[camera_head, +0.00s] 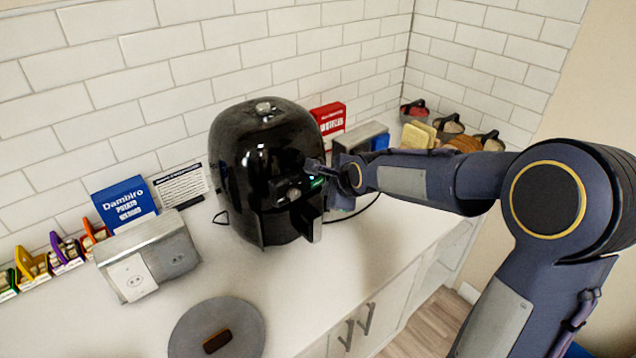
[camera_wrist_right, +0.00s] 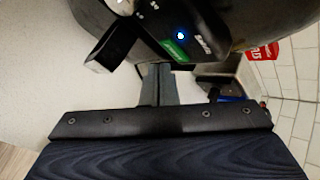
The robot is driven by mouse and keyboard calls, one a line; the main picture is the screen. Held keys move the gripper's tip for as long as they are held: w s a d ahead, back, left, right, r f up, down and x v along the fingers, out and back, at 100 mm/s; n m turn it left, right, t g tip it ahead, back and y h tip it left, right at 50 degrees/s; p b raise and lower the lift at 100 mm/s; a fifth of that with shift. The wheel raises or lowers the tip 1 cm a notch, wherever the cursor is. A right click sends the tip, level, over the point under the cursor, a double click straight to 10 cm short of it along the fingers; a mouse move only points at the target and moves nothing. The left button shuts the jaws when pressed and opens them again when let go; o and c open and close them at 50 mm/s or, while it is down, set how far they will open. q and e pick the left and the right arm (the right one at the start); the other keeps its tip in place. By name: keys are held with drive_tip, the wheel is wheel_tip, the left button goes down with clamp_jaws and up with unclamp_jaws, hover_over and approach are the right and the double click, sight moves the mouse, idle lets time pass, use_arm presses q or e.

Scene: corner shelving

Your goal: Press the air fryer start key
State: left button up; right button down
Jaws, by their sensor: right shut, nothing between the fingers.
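The black air fryer (camera_head: 262,140) stands upright on the white counter against the tiled wall. Its front has a knob, a small green-lit panel (camera_head: 317,182) and a drawer handle (camera_head: 308,222). In the right wrist view the panel shows a glowing blue round light (camera_wrist_right: 180,36) beside a green label (camera_wrist_right: 173,50). My right gripper (camera_head: 322,175) is at the panel; its closed fingers (camera_wrist_right: 158,72) point at the front just below the green label, with nothing between them. I cannot tell whether the fingertips touch it. My left gripper is not in view.
A grey metal box with an outlet (camera_head: 150,258) stands left of the fryer, with a blue box (camera_head: 124,202) behind it.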

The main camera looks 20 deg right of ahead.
drive_tip(key=shift+w, duration=0.1)
drive_tip(key=shift+w+a, duration=0.15)
drive_tip(key=shift+w, duration=0.2)
drive_tip(key=shift+w+a, duration=0.1)
drive_tip(key=shift+w, duration=0.15)
idle(0.7)
drive_tip(key=shift+s, duration=0.1)
idle(0.3)
drive_tip(key=shift+s+d+p, duration=0.25)
drive_tip(key=shift+s+p, duration=0.05)
drive_tip(key=shift+s, duration=0.3)
drive_tip(key=s, duration=0.1)
drive_tip(key=s+d, duration=0.1)
drive_tip(key=s, duration=0.1)
drive_tip(key=s+p, duration=0.1)
drive_tip(key=shift+s+d, duration=0.35)
idle(1.5)
